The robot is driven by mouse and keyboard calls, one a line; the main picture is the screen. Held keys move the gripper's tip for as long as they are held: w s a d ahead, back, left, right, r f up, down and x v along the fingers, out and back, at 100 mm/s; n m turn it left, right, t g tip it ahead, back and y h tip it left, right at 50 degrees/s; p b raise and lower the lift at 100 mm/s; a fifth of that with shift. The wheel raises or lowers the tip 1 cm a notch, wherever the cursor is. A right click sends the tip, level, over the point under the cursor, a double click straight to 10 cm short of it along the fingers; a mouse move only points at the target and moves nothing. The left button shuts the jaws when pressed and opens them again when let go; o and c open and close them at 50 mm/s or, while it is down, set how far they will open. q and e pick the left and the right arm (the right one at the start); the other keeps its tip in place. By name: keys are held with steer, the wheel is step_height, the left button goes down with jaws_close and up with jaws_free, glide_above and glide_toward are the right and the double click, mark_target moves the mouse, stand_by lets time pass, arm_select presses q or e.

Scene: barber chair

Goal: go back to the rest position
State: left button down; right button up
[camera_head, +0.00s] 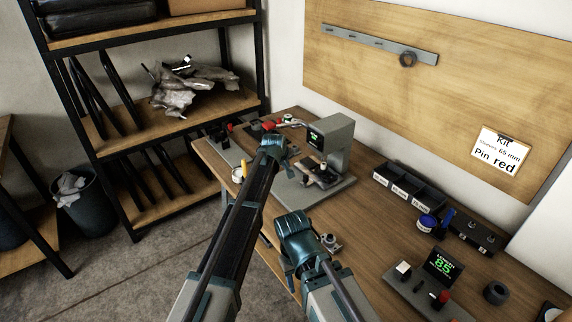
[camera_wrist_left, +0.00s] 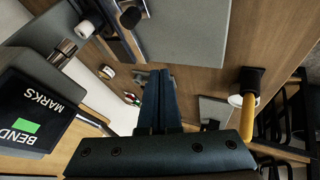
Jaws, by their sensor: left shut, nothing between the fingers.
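My left gripper (camera_head: 272,146) is at the end of the long dark arm, over the back left part of the workbench (camera_head: 375,222), just left of the grey bench machine. In the left wrist view its two dark fingers (camera_wrist_left: 157,80) are together with nothing between them. My right gripper (camera_head: 300,240) is at the near edge of the bench, low and closer to me. Its fingers are hidden by the wrist, so I cannot tell their state.
The grey machine (camera_head: 336,142) stands beside my left gripper; its screen (camera_wrist_left: 30,120) reads "BEND MARKS". A yellow-handled tool (camera_wrist_left: 254,118) is near the bench edge. Labelled bins (camera_head: 408,187) and a green display (camera_head: 443,264) are right. A shelf (camera_head: 155,118) stands left.

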arm_select(q)
steer(key=s+a+f+m+g+y, duration=0.1)
steer(key=s+a+m+g, duration=0.1)
steer(key=s+a, duration=0.8)
steer(key=s+a+f+m+g, duration=0.15)
steer(key=s+a, duration=0.25)
steer(key=s, duration=1.2)
steer(key=s+a+f+m+g+y, duration=0.1)
steer(key=s+a+f+m+g, duration=0.15)
steer(key=s+a, duration=0.7)
steer(key=s+d+m+g+y, duration=0.1)
steer(key=s+d+m, duration=0.2)
steer(key=s+d, duration=0.6)
steer(key=d, duration=0.4)
steer(key=shift+s+d+r, duration=0.15)
steer(key=shift+r, duration=0.2)
